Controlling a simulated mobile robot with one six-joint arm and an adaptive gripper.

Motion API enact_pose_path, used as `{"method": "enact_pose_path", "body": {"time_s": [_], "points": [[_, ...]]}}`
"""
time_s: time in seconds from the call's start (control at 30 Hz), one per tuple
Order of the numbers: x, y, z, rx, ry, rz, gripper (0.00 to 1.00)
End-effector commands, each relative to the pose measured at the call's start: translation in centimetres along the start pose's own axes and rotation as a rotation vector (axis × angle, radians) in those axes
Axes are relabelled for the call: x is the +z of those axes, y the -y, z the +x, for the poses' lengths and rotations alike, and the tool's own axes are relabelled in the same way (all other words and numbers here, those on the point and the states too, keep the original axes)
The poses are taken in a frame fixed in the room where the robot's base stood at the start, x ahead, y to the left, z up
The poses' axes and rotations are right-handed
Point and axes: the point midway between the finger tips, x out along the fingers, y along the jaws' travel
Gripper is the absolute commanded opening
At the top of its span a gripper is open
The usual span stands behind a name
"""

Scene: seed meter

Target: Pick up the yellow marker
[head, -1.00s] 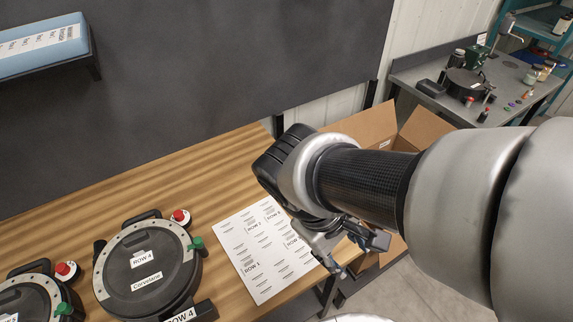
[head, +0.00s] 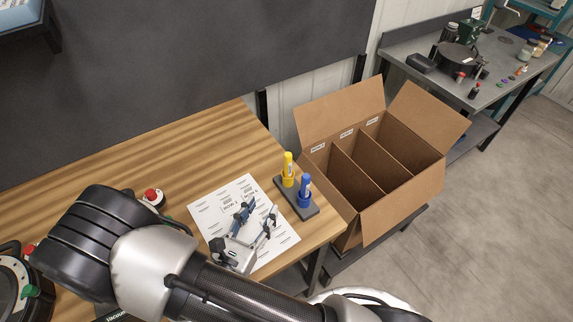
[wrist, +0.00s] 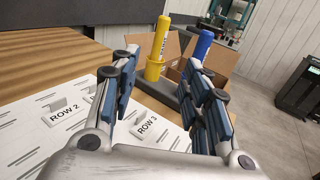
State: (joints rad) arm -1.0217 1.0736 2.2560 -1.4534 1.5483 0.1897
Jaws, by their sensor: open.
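The yellow marker (head: 288,168) stands upright in a dark holder (head: 311,211) near the right edge of the wooden table. A blue marker (head: 305,188) stands beside it in the same holder. My gripper (head: 257,212) is open and empty over the white printed sheet, to the left of the holder. In the wrist view, the yellow marker (wrist: 158,47) shows between the open fingers and beyond their tips, apart from them. The blue marker (wrist: 202,45) is to its right, partly hidden behind the right finger.
The white sheet (head: 208,213) with row labels lies under my gripper. An open cardboard box (head: 404,208) with dividers stands right of the table. A seed meter (head: 14,272) is at the left, partly hidden by my arm. Bare wood (head: 215,135) lies behind the sheet.

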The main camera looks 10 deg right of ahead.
Motion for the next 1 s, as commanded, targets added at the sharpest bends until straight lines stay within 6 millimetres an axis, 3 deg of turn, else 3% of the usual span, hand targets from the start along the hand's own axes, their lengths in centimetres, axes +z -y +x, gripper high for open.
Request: {"method": "enact_pose_path", "body": {"time_s": [0.5,0.83,1.0], "points": [[-0.2,0.1,10.1,-0.002,0.001,-0.002,0.43],[0.0,0.0,12.9,0.000,0.001,-0.001,0.43],[0.2,0.1,15.5,-0.003,0.001,0.001,0.43]]}}
